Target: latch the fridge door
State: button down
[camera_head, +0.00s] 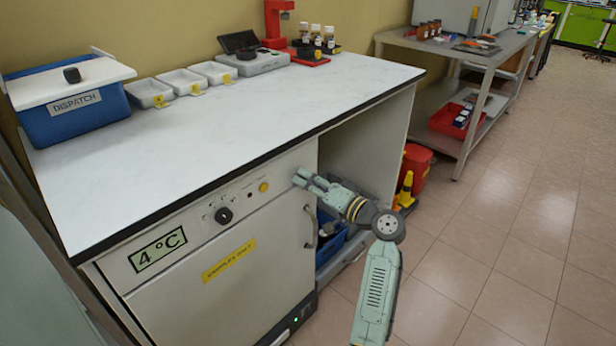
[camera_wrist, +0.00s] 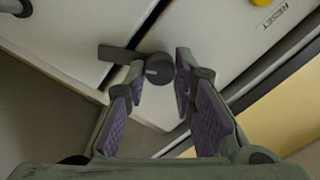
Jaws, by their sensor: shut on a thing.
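The fridge door (camera_head: 235,268) is a pale panel under the bench, with a yellow label and a curved handle (camera_head: 309,228) on its right side. It looks closed or nearly so. The latch (camera_wrist: 160,70), a dark round knob with a flat lever (camera_wrist: 119,54) pointing left in the wrist view, sits at the seam between panels. My gripper (camera_wrist: 160,62) is shut on the latch knob, one finger on each side. In the head view my gripper (camera_head: 304,181) is at the fridge's upper right corner and hides the latch.
A control panel with a black dial (camera_head: 224,215) and yellow button (camera_head: 263,187) runs above the door. The white benchtop (camera_head: 220,130) overhangs it. A blue bin (camera_head: 328,238) stands in the open bay at right, with a red container (camera_head: 416,166) beyond. The floor at right is clear.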

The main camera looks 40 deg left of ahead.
jog(key=m+p, duration=0.3)
jog(key=m, duration=0.2)
jog(key=shift+m, duration=0.4)
jog(key=shift+w, duration=0.1)
jog(key=c, duration=1.3)
grip_release()
jog(key=shift+c, duration=0.2)
jog(key=shift+d, duration=0.15)
jog(key=s+d, duration=0.1)
jog(key=d, duration=1)
jog(key=shift+d+f, duration=0.25)
jog(key=shift+d, duration=0.1)
